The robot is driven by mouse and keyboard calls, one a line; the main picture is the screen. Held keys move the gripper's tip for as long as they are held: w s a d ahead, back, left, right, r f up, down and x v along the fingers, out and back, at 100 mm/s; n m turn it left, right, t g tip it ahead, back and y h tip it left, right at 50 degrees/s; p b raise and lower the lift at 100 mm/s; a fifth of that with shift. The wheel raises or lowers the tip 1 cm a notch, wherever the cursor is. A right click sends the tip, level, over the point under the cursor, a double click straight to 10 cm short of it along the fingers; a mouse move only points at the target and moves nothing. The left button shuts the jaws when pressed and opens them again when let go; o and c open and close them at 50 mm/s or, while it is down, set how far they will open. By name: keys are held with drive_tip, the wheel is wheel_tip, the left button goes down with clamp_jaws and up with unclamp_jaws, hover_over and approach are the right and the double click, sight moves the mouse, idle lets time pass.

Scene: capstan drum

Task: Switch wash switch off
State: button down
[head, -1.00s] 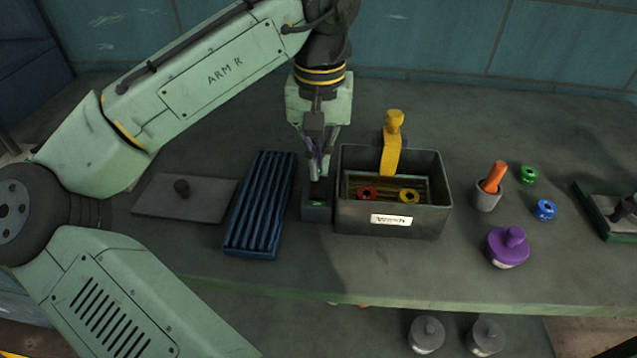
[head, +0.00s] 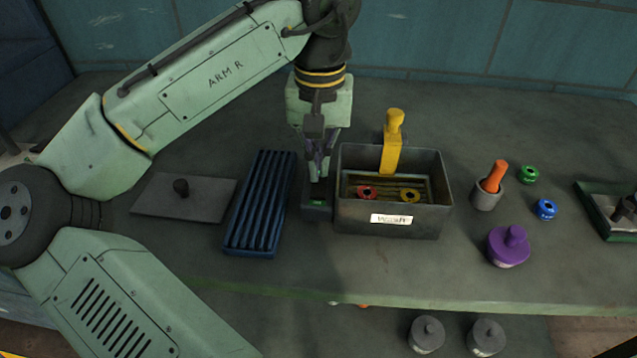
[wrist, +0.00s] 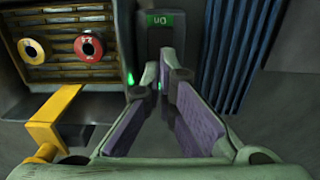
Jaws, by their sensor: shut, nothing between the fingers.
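The wash switch (head: 317,211) is a small dark box against the left side of the wash bin (head: 385,222). A green mark shows on its front; in the wrist view the switch (wrist: 162,38) has a green panel that appears to read "on", upside down. My gripper (head: 318,178) is shut and empty, pointing down over the switch, its tips at or just above its top; contact cannot be told. In the wrist view the purple-padded fingers (wrist: 165,85) hide part of the switch, and a small green glow shows beside the tips.
The bin holds a red ring (head: 366,193), a yellow ring (head: 410,195) and a yellow hooked handle (head: 392,145). A blue ribbed tray (head: 262,205) stands close left of the switch. A grey plate with a knob (head: 184,197) lies farther left.

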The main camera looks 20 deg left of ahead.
drive_tip(key=shift+f+b, duration=0.45)
drive_tip(key=shift+f, duration=0.45)
drive_tip(key=shift+r, duration=0.15)
wheel_tip(320, 180, up, 7)
drive_tip(key=p, duration=0.7)
idle(0.3)
idle(0.5)
